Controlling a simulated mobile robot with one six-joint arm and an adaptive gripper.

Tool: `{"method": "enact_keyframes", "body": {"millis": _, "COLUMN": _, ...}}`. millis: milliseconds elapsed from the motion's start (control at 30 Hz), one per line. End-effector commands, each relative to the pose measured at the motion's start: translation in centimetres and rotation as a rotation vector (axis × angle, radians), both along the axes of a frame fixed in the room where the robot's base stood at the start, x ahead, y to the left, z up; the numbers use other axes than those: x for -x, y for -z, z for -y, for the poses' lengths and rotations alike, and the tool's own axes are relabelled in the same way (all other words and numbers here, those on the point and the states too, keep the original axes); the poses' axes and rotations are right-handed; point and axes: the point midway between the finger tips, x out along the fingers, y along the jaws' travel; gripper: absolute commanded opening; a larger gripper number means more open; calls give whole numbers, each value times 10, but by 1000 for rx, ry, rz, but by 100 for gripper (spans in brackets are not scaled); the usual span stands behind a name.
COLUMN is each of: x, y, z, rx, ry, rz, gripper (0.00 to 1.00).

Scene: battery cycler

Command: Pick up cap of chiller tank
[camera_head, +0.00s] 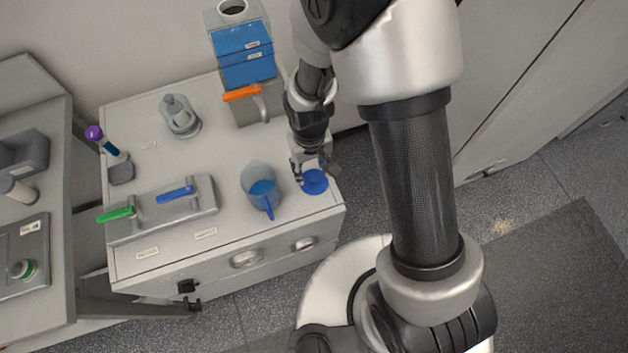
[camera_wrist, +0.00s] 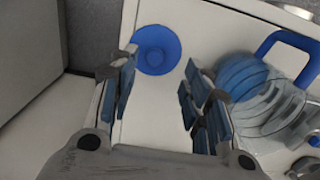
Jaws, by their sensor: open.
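A round blue cap (camera_head: 314,182) lies on the cabinet top near its front right corner. It also shows in the wrist view (camera_wrist: 157,48), just beyond and between my fingertips, with a darker round middle. My gripper (camera_head: 313,170) is open and empty, pointing down close to the cap; the gap between its fingers shows in the wrist view (camera_wrist: 160,72). I cannot tell the exact height above the cap. A tank with blue liquid (camera_head: 243,55), likely the chiller tank, stands at the back with an open round hole on top.
A jug with blue liquid (camera_head: 263,188) stands just left of the cap and close to my right finger in the wrist view (camera_wrist: 258,88). An orange-handled valve (camera_head: 243,94) is behind. Blue and green valve handles (camera_head: 175,193) lie left. The cabinet edge is close on the right.

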Motion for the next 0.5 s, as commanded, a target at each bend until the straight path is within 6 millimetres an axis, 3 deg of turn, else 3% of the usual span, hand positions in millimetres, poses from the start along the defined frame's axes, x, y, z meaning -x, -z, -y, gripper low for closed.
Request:
{"method": "enact_keyframes", "body": {"millis": 167, "x": -2, "y": 11, "z": 2, "rx": 0, "ry": 0, "rz": 0, "gripper": 44}}
{"method": "enact_keyframes", "body": {"millis": 400, "x": -4, "y": 48, "z": 7, "rx": 1, "ry": -1, "rz": -2, "gripper": 44}}
{"method": "enact_keyframes", "body": {"millis": 500, "x": -5, "y": 54, "z": 7, "rx": 0, "ry": -1, "rz": 0, "gripper": 44}}
